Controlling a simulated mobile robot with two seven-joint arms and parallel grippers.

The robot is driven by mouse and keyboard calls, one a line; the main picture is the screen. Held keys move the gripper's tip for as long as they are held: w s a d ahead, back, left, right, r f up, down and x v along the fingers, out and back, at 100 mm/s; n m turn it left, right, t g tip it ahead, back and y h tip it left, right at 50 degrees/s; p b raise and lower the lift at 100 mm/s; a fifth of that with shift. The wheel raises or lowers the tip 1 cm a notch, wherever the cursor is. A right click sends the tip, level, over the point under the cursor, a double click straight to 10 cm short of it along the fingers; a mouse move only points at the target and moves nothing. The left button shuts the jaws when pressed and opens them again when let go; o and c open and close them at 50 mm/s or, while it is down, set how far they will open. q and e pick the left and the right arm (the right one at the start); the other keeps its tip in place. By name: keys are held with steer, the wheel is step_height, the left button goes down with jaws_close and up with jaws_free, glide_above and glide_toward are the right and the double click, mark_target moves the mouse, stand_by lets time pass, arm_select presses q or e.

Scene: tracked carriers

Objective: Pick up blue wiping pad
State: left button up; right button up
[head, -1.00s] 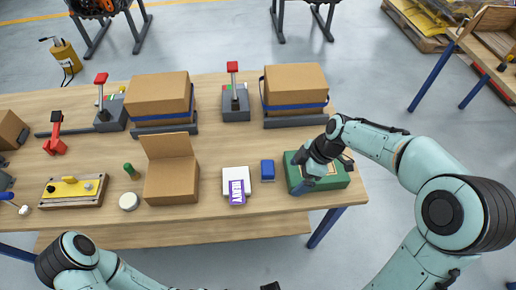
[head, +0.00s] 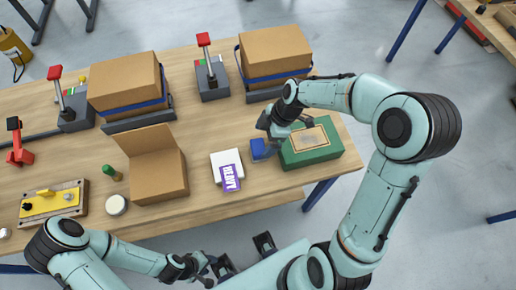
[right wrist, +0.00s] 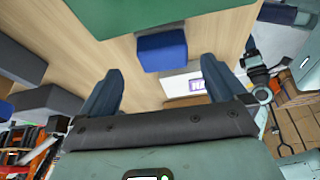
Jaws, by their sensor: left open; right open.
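The blue wiping pad (head: 258,150) lies on the workbench between a white block and a green case, partly covered by my right gripper in the head view. My right gripper (head: 270,154) is open just above or beside it. In the right wrist view the pad (right wrist: 162,48) appears ahead, between the two spread fingers of the right gripper (right wrist: 161,66), with nothing held. I cannot tell the exact height gap. My left gripper (head: 212,268) is open and empty, low in front of the bench.
The green case (head: 322,150) stands close to the right of the pad. An open cardboard box (head: 160,175) stands further left. Strapped cartons (head: 275,52) line the back.

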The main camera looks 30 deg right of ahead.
mark_target(258, 146)
steer(key=x, duration=0.5)
steer(key=shift+s+a, duration=0.15)
steer(key=shift+s, duration=0.05)
steer(key=c, duration=1.1)
steer(key=shift+o, duration=0.2)
steer(key=shift+r, duration=0.15)
